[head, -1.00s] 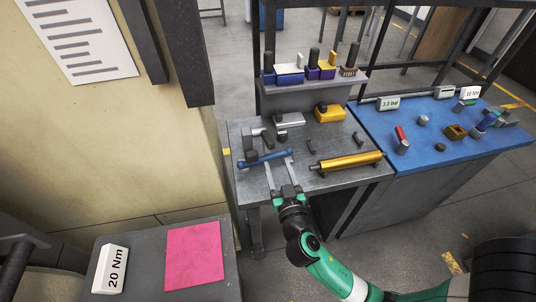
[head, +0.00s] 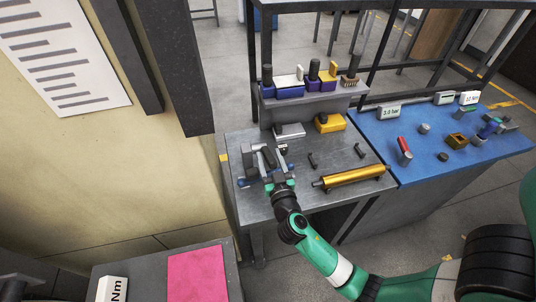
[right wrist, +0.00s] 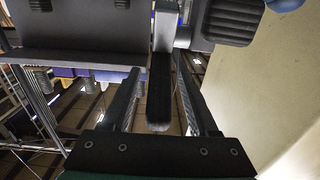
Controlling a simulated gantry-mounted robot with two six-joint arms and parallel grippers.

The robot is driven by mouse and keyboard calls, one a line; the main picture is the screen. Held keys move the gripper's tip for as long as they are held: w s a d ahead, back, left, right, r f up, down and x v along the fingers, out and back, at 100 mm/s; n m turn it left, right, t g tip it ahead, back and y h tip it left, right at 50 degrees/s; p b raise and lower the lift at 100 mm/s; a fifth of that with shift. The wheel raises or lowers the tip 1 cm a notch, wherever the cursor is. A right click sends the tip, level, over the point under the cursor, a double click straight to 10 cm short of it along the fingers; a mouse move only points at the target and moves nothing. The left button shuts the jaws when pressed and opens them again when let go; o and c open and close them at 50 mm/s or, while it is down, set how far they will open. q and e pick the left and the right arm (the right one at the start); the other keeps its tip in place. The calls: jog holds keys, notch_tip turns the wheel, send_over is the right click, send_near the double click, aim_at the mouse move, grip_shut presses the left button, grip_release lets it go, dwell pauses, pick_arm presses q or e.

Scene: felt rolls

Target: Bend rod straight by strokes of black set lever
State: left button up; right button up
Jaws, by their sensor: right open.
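A black lever (right wrist: 159,95) hangs from a light grey mount (right wrist: 165,30) in the right wrist view. My right gripper (right wrist: 156,105) is open, with one finger on each side of the lever; it is not shut on it. In the head view my right gripper (head: 277,170) reaches over the left part of the grey bench to the grey bending fixture (head: 252,158). A blue rod (head: 242,182) lies at the fixture, mostly hidden behind the gripper, so its bend cannot be judged. My left gripper is not in view.
A gold roller (head: 350,177) lies along the front of the grey bench (head: 320,200). A yellow block (head: 329,123) and a shelf (head: 310,99) with several tools stand behind. A blue table (head: 430,167) is at right, a pink sheet (head: 196,277) at lower left.

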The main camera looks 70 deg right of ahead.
jog(key=shift+a, duration=0.1)
grip_shut()
jog(key=shift+s, duration=0.1)
dwell(1.1)
